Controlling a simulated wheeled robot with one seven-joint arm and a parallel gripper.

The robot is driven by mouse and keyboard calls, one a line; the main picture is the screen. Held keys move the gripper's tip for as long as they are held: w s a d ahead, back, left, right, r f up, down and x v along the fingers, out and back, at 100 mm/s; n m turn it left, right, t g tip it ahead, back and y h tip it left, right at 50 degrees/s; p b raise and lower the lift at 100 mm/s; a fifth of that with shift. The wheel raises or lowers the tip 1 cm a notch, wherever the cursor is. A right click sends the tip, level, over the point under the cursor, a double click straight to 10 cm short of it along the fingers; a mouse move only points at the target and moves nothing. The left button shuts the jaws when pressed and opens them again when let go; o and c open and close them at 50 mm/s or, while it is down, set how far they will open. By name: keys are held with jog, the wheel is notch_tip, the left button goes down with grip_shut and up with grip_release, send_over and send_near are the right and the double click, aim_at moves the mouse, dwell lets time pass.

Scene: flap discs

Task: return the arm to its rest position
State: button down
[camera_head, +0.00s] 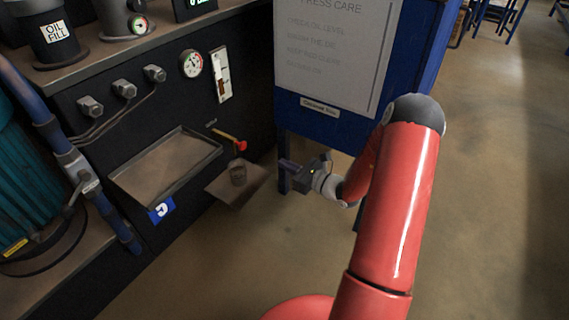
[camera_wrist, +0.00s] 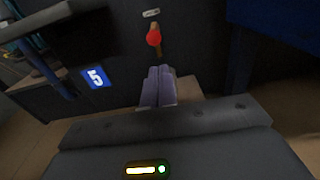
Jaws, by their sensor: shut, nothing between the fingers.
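My red arm (camera_head: 398,210) reaches forward from the bottom of the head view and bends down to the left. My gripper (camera_head: 288,165) is at its far end, in front of the blue cabinet's leg and to the right of a small shelf. In the wrist view my gripper's two grey fingers (camera_wrist: 158,85) are together, with nothing seen between them. The fingers point toward the dark machine front, just below a red-tipped lever (camera_wrist: 154,38). The lever also shows in the head view (camera_head: 236,143), left of the gripper and apart from it.
A recessed tray (camera_head: 168,172) is further left. A blue cabinet (camera_head: 345,128) with a notice stands behind my arm. Floor (camera_head: 490,230) at the right is clear.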

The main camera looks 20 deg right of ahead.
jog(key=s+a+r+n+g+p, duration=0.4)
jog(key=s+a+r+n+g, duration=0.8)
jog(key=s+a+r+n, duration=0.4)
jog(key=s+d+r+n+t+h+p, duration=0.1)
jog(key=s+d+r+n+h+p, duration=0.1)
jog(key=s+r+n+h, duration=0.3)
jog(key=s+d+r+n+t+h+p, duration=0.1)
jog(key=s+d+r+n+t+h, duration=0.1)
jog(key=s+d+r+n+h, duration=0.3)
jog(key=s+r+n, duration=0.3)
jog(key=s+r, duration=0.1)
jog(key=s, duration=0.1)
jog(key=shift+d+r+p, duration=0.15)
jog(key=shift+d+p, duration=0.05)
jog(key=shift+p, duration=0.15)
